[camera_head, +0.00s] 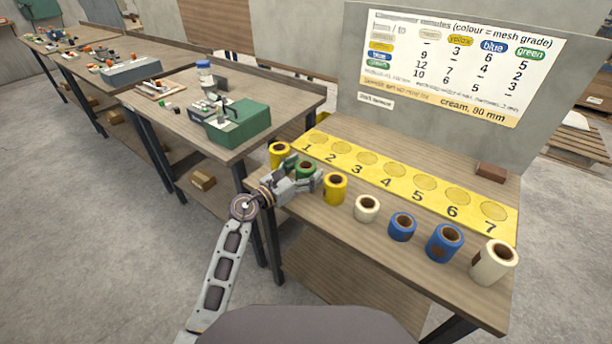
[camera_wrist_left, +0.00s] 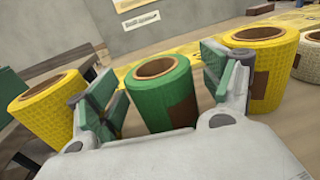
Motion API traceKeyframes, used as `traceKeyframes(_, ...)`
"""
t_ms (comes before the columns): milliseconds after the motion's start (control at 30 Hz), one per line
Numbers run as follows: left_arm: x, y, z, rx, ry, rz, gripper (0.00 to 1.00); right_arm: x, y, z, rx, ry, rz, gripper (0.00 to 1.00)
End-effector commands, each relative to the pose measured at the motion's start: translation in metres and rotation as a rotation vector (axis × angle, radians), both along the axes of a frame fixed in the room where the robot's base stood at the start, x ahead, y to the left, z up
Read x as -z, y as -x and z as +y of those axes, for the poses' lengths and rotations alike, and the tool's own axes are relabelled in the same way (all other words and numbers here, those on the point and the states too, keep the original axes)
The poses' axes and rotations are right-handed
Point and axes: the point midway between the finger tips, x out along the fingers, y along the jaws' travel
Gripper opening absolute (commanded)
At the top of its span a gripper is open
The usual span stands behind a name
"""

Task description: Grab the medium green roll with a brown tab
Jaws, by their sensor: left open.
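The green roll (camera_head: 305,168) stands upright on the table, second from the left in the row of rolls. In the left wrist view the green roll (camera_wrist_left: 158,92) has a brown tab (camera_wrist_left: 182,112) on its right side. My left gripper (camera_head: 312,172) is open, with its green-padded fingers on either side of the green roll. The left wrist view shows the left gripper (camera_wrist_left: 162,95) with a gap between the roll and the right pad; the left pad is nearer the roll. I cannot tell whether it touches. My right gripper is not in view.
A yellow roll (camera_head: 279,155) stands close on the left and another yellow roll (camera_head: 335,188) on the right. Cream and blue rolls, such as a blue one (camera_head: 402,227), continue rightward. A yellow numbered strip (camera_head: 400,183) lies behind. A brown block (camera_head: 491,172) lies at the back right.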

Motion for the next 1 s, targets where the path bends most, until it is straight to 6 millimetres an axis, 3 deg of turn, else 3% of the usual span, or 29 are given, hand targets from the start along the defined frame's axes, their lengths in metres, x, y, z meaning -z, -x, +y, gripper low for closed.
traceKeyframes(533,-0.0005,-0.0018,-0.0020,0.000,0.001,-0.001,0.81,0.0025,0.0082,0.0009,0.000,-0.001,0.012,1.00)
traceKeyframes(933,-0.0004,-0.0018,-0.0020,0.000,0.000,0.000,0.30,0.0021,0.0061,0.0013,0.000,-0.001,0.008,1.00)
traceKeyframes(1000,-0.0008,-0.0018,-0.0020,0.000,0.001,-0.001,0.30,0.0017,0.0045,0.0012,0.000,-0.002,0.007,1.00)
